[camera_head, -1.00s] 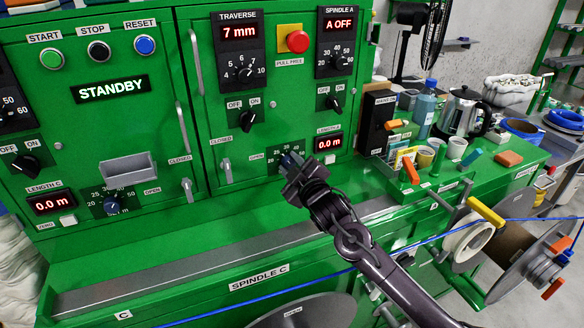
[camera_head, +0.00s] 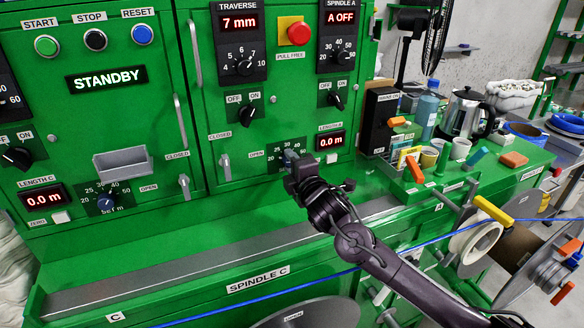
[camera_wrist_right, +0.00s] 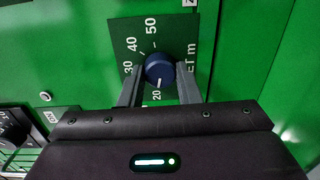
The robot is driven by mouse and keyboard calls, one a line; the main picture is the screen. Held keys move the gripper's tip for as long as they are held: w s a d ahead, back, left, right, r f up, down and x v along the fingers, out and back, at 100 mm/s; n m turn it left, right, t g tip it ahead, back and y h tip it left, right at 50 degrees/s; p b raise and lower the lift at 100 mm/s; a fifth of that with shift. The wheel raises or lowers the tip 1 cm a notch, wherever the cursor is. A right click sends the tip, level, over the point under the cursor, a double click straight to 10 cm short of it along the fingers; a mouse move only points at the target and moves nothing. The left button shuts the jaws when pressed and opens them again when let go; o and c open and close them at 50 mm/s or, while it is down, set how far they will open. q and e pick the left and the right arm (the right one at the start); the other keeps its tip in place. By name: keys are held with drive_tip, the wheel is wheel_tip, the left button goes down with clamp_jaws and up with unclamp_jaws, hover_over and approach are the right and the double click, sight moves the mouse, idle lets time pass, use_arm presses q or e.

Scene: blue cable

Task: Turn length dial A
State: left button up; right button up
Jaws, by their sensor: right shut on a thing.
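The blue knob of length dial A (camera_head: 290,155) is on the green panel, left of a red display (camera_head: 331,141) reading 0.0 m. Its dark scale plate and knob are partly hidden by my right gripper (camera_head: 295,165). In the right wrist view the knob (camera_wrist_right: 159,68) sits between the two grey fingers of my right gripper (camera_wrist_right: 160,85), which is shut on it. A white mark on the knob faces the number 20 on the scale. My left gripper is not in view.
A grey ledge (camera_head: 200,257) runs below the panel. Length dial C (camera_head: 106,202) and its display are at left. A lever handle (camera_head: 225,167) stands left of dial A. At right, a green bench holds a kettle (camera_head: 466,115), cups and tools; a blue cable (camera_head: 440,240) crosses in front.

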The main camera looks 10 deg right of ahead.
drive_tip(key=shift+f+n, duration=0.1)
drive_tip(key=shift+n, duration=0.3)
drive_tip(key=o, duration=1)
drive_tip(key=shift+c, duration=0.2)
drive_tip(key=shift+s, duration=0.1)
drive_tip(key=s+d+b, duration=0.1)
drive_tip(key=s+b, duration=0.1)
drive_tip(key=s, duration=0.5)
drive_tip(key=shift+s+r, duration=0.2)
drive_tip(key=shift+s, duration=0.1)
drive_tip(key=shift+d+f, duration=0.1)
drive_tip(key=shift+d, duration=0.05)
